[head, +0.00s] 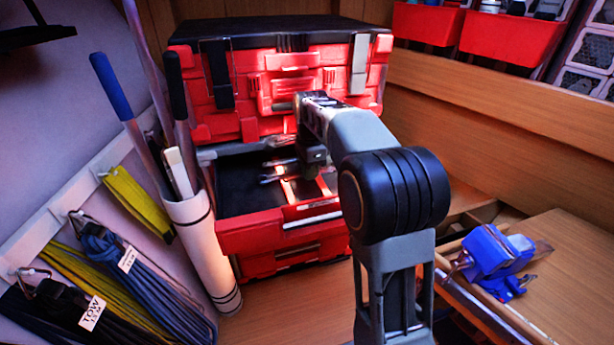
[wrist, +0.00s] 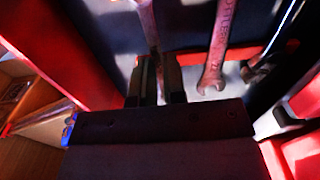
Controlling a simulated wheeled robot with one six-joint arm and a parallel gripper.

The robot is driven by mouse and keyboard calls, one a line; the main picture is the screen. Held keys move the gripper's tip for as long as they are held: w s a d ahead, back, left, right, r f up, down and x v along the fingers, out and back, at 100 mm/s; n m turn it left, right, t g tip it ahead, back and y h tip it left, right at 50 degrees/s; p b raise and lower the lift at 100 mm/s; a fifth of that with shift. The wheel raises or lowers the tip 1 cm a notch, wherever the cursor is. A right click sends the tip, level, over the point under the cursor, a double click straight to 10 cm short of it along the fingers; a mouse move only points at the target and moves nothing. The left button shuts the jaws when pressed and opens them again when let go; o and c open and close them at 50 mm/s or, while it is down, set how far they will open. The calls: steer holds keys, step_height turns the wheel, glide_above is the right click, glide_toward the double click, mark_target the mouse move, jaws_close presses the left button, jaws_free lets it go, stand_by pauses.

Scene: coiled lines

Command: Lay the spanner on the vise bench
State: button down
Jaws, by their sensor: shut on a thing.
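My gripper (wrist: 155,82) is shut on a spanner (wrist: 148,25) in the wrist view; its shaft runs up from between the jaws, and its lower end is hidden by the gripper. In the head view my gripper (head: 312,160) is over the open top drawer (head: 238,200) of the red tool chest, and the held spanner is hard to make out there. I cannot tell whether it still touches the drawer floor. The vise bench (head: 570,280) is the wooden top at the right, with a blue vise (head: 492,252) at its left edge.
A second spanner (wrist: 216,50) lies beside the held one, with another metal tool (wrist: 262,65) further right. The red chest (head: 225,80) rises behind the drawer. A white tube (head: 205,240) stands left of it. Bare wood lies right of the vise.

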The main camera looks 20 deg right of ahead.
mark_target(309, 190)
steer(key=shift+w+f, duration=0.35)
steer(key=shift+f, duration=0.1)
step_height(309, 190, down, 2)
steer(key=shift+w+f+p, duration=0.1)
steer(key=shift+w+p, duration=0.05)
steer(key=shift+p, duration=0.4)
steer(key=shift+f, duration=0.4)
steer(key=shift+f, duration=0.15)
steer(key=shift+f, duration=0.25)
steer(key=c, duration=1.2)
jaws_free()
